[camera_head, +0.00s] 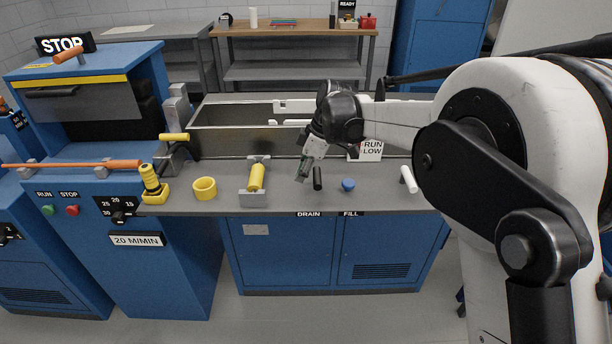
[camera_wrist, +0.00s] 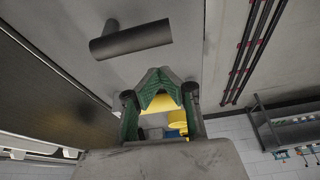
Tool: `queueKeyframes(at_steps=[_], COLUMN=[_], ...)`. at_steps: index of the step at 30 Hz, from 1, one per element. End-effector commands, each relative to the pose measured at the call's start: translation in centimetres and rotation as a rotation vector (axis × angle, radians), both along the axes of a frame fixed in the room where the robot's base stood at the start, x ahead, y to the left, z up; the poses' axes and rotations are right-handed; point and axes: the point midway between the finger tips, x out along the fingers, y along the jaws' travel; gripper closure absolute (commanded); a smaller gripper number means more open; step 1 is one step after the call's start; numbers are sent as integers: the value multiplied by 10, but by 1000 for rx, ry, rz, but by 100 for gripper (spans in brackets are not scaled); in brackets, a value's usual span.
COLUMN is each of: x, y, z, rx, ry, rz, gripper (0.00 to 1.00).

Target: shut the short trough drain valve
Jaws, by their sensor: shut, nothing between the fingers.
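The drain valve shows as a black bar handle (camera_head: 317,178) on the grey counter, above the DRAIN label (camera_head: 308,214). In the head view it stands nearly upright in the picture. In the wrist view a dark cylindrical handle (camera_wrist: 130,41) on a short stem lies at the upper left, apart from my fingertips. My gripper (camera_head: 302,177) is just left of the black handle, pointing down, with a small gap showing. Its green-padded fingers are shut and empty, and their tips (camera_wrist: 158,76) meet in the wrist view. The metal trough (camera_head: 235,142) lies behind.
A blue knob (camera_head: 348,185) stands right of the handle, and a white handle (camera_head: 409,179) farther right. A yellow handle (camera_head: 256,178) on a bracket and a yellow ring (camera_head: 204,188) lie to the left. A RUN LOW sign (camera_head: 371,150) stands behind.

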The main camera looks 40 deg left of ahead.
Motion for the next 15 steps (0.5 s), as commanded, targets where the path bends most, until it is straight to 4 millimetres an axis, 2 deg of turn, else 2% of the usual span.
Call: queueKeyframes(at_steps=[2,3,9,15], x=[-5,0,8,15], y=[7,1,-10,-18], z=[4,16,55,83], rx=[0,0,0,0], ry=[1,0,0,0], rz=[-2,-5,-4,-4], gripper=[100,100,100,100])
